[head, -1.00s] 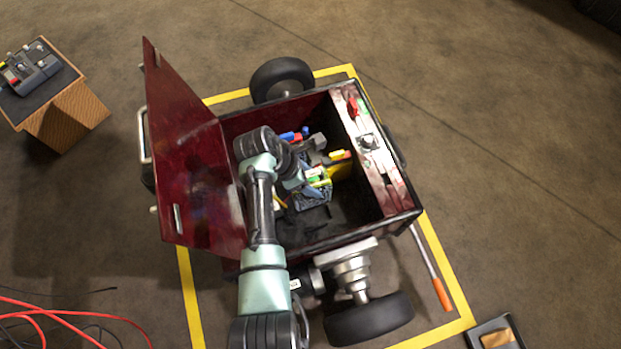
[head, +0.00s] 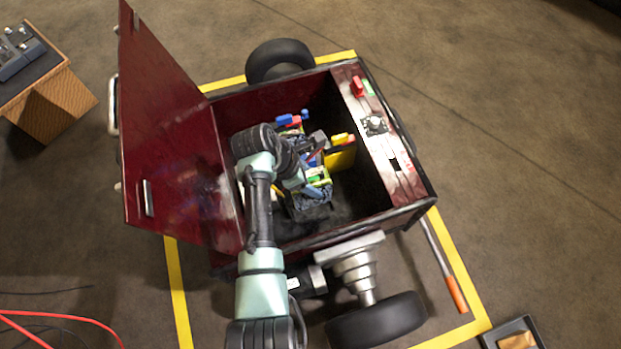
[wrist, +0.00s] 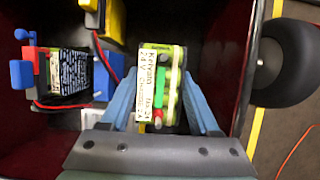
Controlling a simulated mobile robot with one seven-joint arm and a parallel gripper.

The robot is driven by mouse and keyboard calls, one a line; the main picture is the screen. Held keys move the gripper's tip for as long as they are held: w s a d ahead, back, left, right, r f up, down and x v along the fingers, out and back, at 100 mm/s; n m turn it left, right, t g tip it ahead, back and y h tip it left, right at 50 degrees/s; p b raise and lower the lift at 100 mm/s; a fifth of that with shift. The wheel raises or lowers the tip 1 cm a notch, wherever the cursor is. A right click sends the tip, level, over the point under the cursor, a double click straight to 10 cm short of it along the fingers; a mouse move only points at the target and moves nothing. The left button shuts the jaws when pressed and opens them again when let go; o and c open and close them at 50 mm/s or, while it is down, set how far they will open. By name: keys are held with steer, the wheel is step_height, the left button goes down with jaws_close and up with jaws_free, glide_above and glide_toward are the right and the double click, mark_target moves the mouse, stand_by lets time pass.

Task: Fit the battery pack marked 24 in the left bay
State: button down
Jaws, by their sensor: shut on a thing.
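A battery pack (wrist: 155,85) with a white label reading 24 V and green sides is held between the blue fingers of my gripper (wrist: 160,105). The rest of the small lettering is hard to read. In the head view the green and white of the pack (head: 316,178) shows beside my wrist, inside the dark red box. My gripper (head: 308,188) is low in the box, partly hidden by my own arm. I cannot tell which bay the pack is over, or whether it touches the floor of the box.
A red and blue part (wrist: 26,72) stands by a dark patterned block (wrist: 72,70), with a red cable. A yellow block (head: 341,158) is to the right of my gripper. The raised lid (head: 175,130) borders the left, and a ledge with a red knob (head: 357,86) the right.

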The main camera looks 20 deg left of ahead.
steer(key=shift+w+f+b, duration=0.1)
steer(key=shift+f+b, duration=2.25)
steer(key=shift+b, duration=0.35)
steer(key=shift+f+b, duration=0.5)
steer(key=shift+f, duration=0.6)
steer(key=shift+w+f, duration=0.1)
steer(key=shift+f, duration=1.25)
steer(key=shift+c, duration=0.4)
jaws_free()
steer(key=shift+o, duration=0.2)
steer(key=shift+s+d+f, duration=0.1)
steer(key=shift+s+f, duration=0.15)
steer(key=shift+f, duration=0.05)
step_height(320, 180, up, 10)
steer(key=p, duration=0.7)
steer(key=shift+w+r, duration=0.15)
steer(key=shift+r, duration=0.05)
